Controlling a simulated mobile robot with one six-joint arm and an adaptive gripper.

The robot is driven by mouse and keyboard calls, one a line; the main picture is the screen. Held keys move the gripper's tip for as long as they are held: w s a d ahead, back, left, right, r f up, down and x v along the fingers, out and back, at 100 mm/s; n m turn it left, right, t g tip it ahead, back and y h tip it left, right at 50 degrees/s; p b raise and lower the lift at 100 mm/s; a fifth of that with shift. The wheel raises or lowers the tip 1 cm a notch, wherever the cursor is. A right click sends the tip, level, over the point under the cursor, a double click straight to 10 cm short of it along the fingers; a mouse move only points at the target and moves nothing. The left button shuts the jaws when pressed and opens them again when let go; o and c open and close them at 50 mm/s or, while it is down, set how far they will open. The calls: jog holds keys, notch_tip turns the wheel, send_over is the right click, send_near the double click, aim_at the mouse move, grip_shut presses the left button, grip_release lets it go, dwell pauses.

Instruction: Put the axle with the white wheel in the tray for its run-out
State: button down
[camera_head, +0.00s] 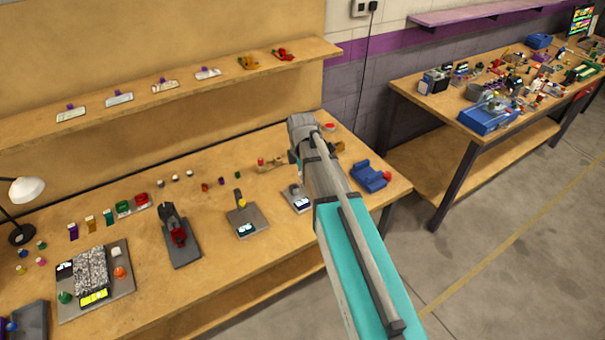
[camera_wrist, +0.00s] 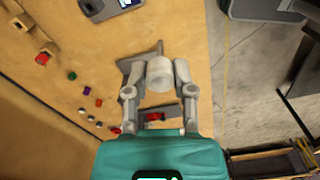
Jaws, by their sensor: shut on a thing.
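In the wrist view my gripper (camera_wrist: 160,82) is shut on a pale, rounded piece (camera_wrist: 160,72), which looks like the white wheel of the axle. The axle itself is mostly hidden by the wheel and fingers. Grey fixture parts show behind it; I cannot tell whether it touches them. In the head view my arm hides the gripper and the held piece. I cannot tell for sure which fixture is the tray. A grey plate with a small display and a yellow knob (camera_head: 247,222) stands mid-bench, beside a smaller display unit (camera_head: 298,203).
A blue cradle (camera_head: 369,177) is at the bench's right end. A dark tray (camera_head: 30,318) is at lower left. Small coloured cylinders line the back.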

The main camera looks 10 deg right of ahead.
dwell(0.4)
jog(key=shift+f+b, duration=1.2)
jog(key=shift+b, duration=0.05)
jog(key=shift+a+r, duration=0.1)
